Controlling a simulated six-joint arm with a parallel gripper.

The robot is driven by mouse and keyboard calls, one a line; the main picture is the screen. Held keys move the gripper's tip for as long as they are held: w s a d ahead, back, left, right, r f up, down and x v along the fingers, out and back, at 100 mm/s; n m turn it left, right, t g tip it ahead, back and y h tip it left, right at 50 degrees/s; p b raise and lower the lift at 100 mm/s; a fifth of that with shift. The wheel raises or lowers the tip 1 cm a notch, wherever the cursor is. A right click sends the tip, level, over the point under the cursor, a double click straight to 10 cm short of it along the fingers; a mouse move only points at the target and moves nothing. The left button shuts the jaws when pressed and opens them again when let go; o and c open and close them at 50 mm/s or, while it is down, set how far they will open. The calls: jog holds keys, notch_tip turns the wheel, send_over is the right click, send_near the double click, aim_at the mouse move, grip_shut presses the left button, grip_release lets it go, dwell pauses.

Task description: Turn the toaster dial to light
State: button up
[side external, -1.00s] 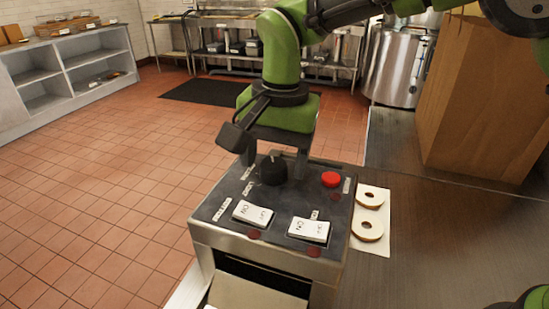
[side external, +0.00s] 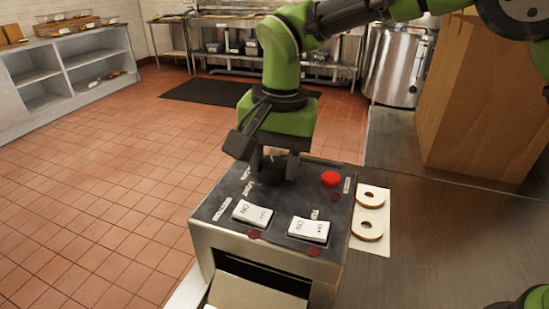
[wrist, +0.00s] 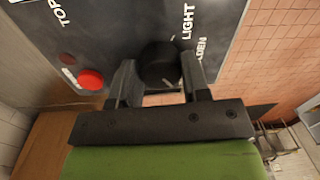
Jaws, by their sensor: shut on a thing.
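The toaster (side external: 279,208) has a dark top panel, which also fills the upper wrist view (wrist: 110,32). Its black round dial (wrist: 158,62) sits between the two fingers of my gripper (wrist: 160,72), which is shut on it. The LIGHT label (wrist: 188,22) is beside the dial, with a label ending in "LDEN" (wrist: 202,50) near the right finger. In the side view my gripper (side external: 274,170) points down over the back of the panel and mostly hides the dial. I cannot tell which label the dial's pointer faces.
A red button (side external: 331,179) is right of the dial. Two white rocker switches (side external: 252,212) (side external: 309,229) are in front. Two bagel halves (side external: 369,229) lie on white paper beside the toaster. A tall brown box (side external: 485,100) stands on the counter behind at right.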

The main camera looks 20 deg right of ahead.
aim_at(274, 160)
jog(key=n, duration=0.5)
jog(key=shift+n, duration=0.4)
jog(key=n, duration=0.6)
jog(key=shift+w+r+g, duration=0.1)
jog(key=shift+g, duration=0.2)
jog(key=n, duration=0.5)
jog(key=shift+n, duration=0.4)
jog(key=n, duration=0.5)
jog(key=shift+w+n+g, duration=0.1)
jog(key=shift+n+g, duration=0.2)
jog(key=o, duration=0.9)
jog(key=shift+w+r, duration=0.2)
jog(key=shift+r, duration=3.5)
jog(key=shift+d+r, duration=0.1)
